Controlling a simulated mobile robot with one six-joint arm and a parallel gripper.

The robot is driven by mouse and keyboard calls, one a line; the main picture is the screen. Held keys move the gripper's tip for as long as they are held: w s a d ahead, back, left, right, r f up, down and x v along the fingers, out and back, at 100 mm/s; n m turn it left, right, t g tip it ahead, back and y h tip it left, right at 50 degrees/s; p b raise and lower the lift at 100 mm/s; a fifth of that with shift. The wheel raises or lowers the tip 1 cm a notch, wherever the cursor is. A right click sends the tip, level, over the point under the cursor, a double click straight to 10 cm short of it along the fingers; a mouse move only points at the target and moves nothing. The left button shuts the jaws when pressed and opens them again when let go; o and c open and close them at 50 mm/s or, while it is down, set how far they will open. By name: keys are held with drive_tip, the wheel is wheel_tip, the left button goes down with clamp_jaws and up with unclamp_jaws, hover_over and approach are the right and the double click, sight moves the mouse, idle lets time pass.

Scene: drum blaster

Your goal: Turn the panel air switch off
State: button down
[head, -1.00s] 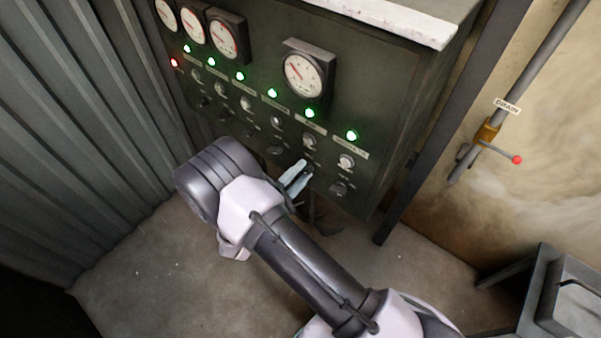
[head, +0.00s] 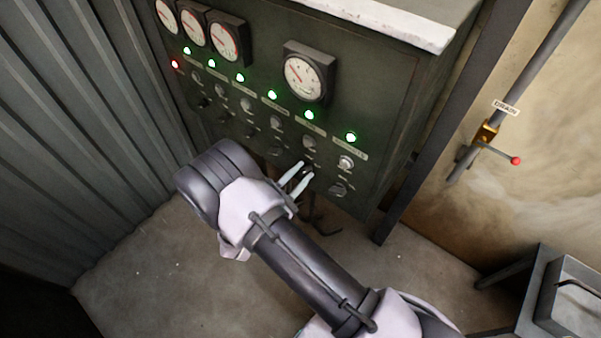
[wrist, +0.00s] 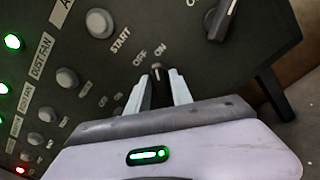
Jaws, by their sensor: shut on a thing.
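The panel air switch (wrist: 160,88) is a small black rotary knob below printed OFF and ON marks, in the column whose cut-off label starts with A. In the head view it is the low knob (head: 304,171) in the second column from the right. My gripper (wrist: 161,82) is shut on it, one pale finger on each side. In the head view my gripper (head: 297,178) reaches the panel front from the lower left. The knob's tip shows between the fingers near the marks, but its exact setting is hard to read. The green lamp (head: 309,115) above this column is lit.
The dark control panel (head: 385,130) carries gauges, lit lamps, buttons and neighbouring knobs. Another black knob (wrist: 222,18) sits close to the right of my gripper. A drain pipe with a red-tipped valve handle (head: 499,153) is on the right wall. Floor below is mostly clear.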

drive_tip(key=n, duration=0.6)
drive_tip(key=shift+p, duration=0.4)
drive_tip(key=shift+n, duration=0.4)
drive_tip(key=c, duration=1.4)
unclamp_jaws()
drive_tip(key=shift+c, duration=0.2)
drive_tip(key=shift+s, duration=0.15)
drive_tip(key=p+v, duration=0.3)
drive_tip(key=v, duration=1.4)
drive_tip(key=shift+a, duration=0.1)
